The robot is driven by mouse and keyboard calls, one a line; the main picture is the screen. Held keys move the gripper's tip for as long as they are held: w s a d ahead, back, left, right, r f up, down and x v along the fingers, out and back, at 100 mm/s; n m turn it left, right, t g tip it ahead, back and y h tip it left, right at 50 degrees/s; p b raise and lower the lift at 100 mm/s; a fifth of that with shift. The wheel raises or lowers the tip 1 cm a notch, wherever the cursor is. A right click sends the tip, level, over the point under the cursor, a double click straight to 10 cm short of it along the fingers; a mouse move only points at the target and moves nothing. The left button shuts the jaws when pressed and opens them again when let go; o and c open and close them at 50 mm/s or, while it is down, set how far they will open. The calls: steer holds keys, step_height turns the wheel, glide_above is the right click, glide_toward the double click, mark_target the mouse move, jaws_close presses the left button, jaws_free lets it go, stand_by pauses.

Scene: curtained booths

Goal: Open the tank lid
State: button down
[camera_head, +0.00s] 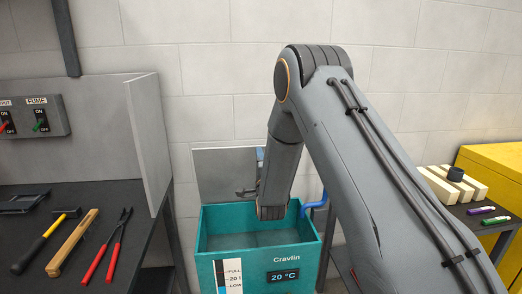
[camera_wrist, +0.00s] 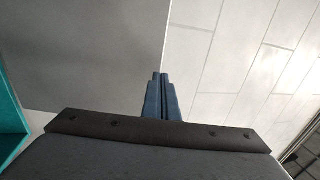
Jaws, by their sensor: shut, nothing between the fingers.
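The teal tank (camera_head: 285,248) marked "Cravlin" stands on the floor side of the booth, its top open and its inside showing. Its grey lid (camera_head: 222,172) stands upright at the tank's back edge, against the wall. In the wrist view the lid (camera_wrist: 80,50) fills the upper left, and a strip of the teal tank (camera_wrist: 12,125) shows at the left edge. My gripper (camera_head: 260,154) is beside the lid's right edge, partly hidden by my arm. Its blue fingers (camera_wrist: 160,78) are together and empty. I cannot tell whether they touch the lid.
Wooden blocks (camera_head: 440,185) and markers (camera_head: 487,215) lie at right near a yellow cabinet (camera_head: 505,165).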

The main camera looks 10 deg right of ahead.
steer(key=shift+x, duration=0.85)
steer(key=b+x, duration=0.3)
steer(key=x, duration=0.1)
steer(key=shift+w+r, duration=0.15)
steer(key=shift+w, duration=0.05)
steer(key=shift+w+r, duration=0.25)
steer(key=shift+w, duration=0.05)
steer(key=shift+s+f, duration=0.1)
